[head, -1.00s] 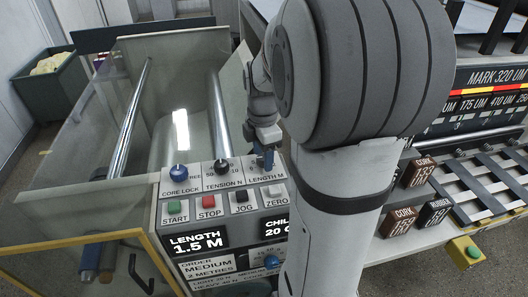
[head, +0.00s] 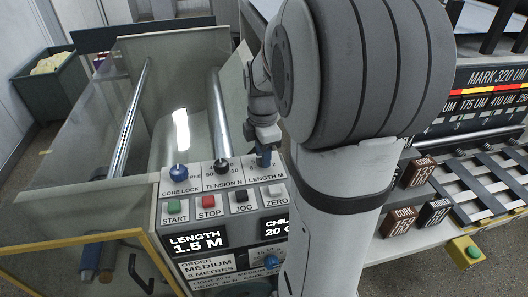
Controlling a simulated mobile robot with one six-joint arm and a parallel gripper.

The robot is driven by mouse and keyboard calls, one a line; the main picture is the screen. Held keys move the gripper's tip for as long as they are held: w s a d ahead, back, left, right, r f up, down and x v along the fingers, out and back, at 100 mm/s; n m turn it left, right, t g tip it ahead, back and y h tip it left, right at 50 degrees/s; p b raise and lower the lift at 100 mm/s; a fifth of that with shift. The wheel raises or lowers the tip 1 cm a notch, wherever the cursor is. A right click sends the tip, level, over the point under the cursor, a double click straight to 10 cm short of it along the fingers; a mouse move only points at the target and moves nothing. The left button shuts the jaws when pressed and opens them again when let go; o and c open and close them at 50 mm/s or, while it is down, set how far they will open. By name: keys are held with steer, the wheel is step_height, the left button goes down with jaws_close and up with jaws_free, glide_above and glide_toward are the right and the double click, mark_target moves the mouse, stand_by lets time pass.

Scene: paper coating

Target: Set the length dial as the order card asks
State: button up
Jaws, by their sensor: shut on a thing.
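The length display (head: 197,243) reads 1.5 M. The order card (head: 208,266) below it reads MEDIUM, 2 METRES; its lower lines are too small to read surely.
The core lock knob (head: 179,171) and tension knob (head: 222,166) stand left of the dial. START (head: 174,206), STOP (head: 208,201), JOG (head: 241,196) and ZERO (head: 276,190) buttons sit just below. My arm hides the panel's right side.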

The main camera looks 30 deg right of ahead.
steer(key=m, duration=0.4)
steer(key=shift+m, duration=0.3)
steer(key=m, duration=0.9)
steer(key=shift+b, duration=0.3)
steer(key=m, duration=0.4)
steer(key=shift+m, duration=0.3)
steer(key=m, duration=1.3)
steer(key=shift+m, duration=2.1)
